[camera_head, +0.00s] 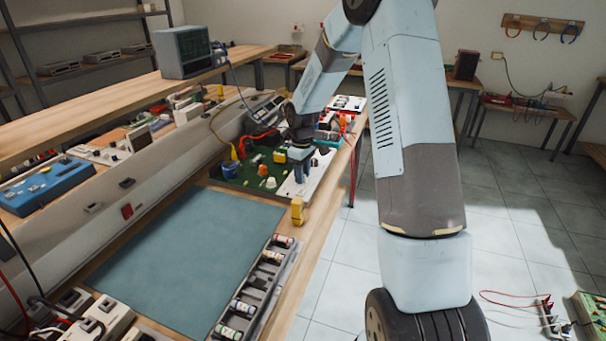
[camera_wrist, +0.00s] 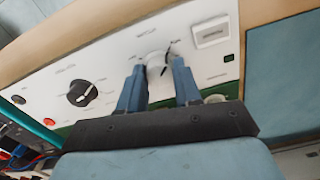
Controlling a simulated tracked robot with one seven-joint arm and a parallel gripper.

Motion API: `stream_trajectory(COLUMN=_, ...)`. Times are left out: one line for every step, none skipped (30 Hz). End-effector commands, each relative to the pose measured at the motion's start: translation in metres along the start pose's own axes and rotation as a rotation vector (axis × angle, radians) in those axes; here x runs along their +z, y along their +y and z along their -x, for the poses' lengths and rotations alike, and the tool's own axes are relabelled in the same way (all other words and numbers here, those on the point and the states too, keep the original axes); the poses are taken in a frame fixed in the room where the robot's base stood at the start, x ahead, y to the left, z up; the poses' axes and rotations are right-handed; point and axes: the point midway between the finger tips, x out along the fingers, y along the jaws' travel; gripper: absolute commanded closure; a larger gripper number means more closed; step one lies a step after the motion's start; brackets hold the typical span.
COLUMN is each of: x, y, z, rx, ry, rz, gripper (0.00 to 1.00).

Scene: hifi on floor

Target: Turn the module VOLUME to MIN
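The module is a white panel (camera_head: 313,178) at the near right edge of the green board; it also fills the wrist view (camera_wrist: 110,60). A pale round knob (camera_wrist: 157,62) with a dark mark at its upper right sits between my fingertips. The lettering around it is too blurred to read, so I cannot confirm which knob is VOLUME. A black pointer knob (camera_wrist: 82,93) stands to its left. My gripper (camera_wrist: 158,68) has its two blue fingers apart, one on each side of the pale knob, with small gaps seeming to show. In the head view, my gripper (camera_head: 300,170) points down at the panel.
A red button (camera_wrist: 52,121) and a small rectangular label (camera_wrist: 210,32) are on the panel. The green board (camera_head: 250,172) with several coloured parts lies beside it. The blue-green mat (camera_head: 185,245) is clear.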

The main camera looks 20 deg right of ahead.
Motion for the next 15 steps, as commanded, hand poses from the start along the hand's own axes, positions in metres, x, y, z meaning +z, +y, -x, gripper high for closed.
stream_trajectory(x=0.0014, y=-0.0018, z=-0.0015, rx=-0.005, ry=-0.005, rz=0.001, gripper=0.63)
stream_trajectory(x=0.0014, y=-0.0018, z=-0.0015, rx=-0.004, ry=-0.005, rz=0.001, gripper=0.60)
stream_trajectory(x=0.0012, y=-0.0016, z=-0.0013, rx=-0.004, ry=-0.004, rz=0.001, gripper=0.56)
stream_trajectory(x=0.0010, y=-0.0015, z=-0.0012, rx=-0.003, ry=-0.004, rz=0.000, gripper=0.53)
stream_trajectory(x=0.0009, y=-0.0013, z=-0.0011, rx=-0.003, ry=-0.003, rz=0.000, gripper=0.50)
stream_trajectory(x=0.0008, y=-0.0012, z=-0.0010, rx=-0.003, ry=-0.003, rz=0.000, gripper=0.47)
stream_trajectory(x=0.0007, y=-0.0011, z=-0.0009, rx=-0.002, ry=-0.003, rz=0.000, gripper=0.44)
stream_trajectory(x=0.0006, y=-0.0010, z=-0.0008, rx=-0.002, ry=-0.002, rz=0.000, gripper=0.41)
stream_trajectory(x=0.0005, y=-0.0008, z=-0.0007, rx=-0.002, ry=-0.002, rz=0.000, gripper=0.41)
stream_trajectory(x=0.0004, y=-0.0008, z=-0.0006, rx=-0.002, ry=-0.002, rz=0.000, gripper=0.41)
stream_trajectory(x=0.0004, y=-0.0007, z=-0.0005, rx=-0.001, ry=-0.002, rz=0.000, gripper=0.41)
stream_trajectory(x=0.0003, y=-0.0006, z=-0.0005, rx=-0.001, ry=-0.001, rz=0.000, gripper=0.41)
stream_trajectory(x=0.0003, y=-0.0006, z=-0.0004, rx=-0.001, ry=-0.001, rz=0.000, gripper=0.41)
stream_trajectory(x=0.0002, y=-0.0005, z=-0.0003, rx=-0.001, ry=-0.001, rz=0.000, gripper=0.41)
stream_trajectory(x=0.0002, y=-0.0004, z=0.0002, rx=-0.001, ry=-0.001, rz=0.000, gripper=0.41)
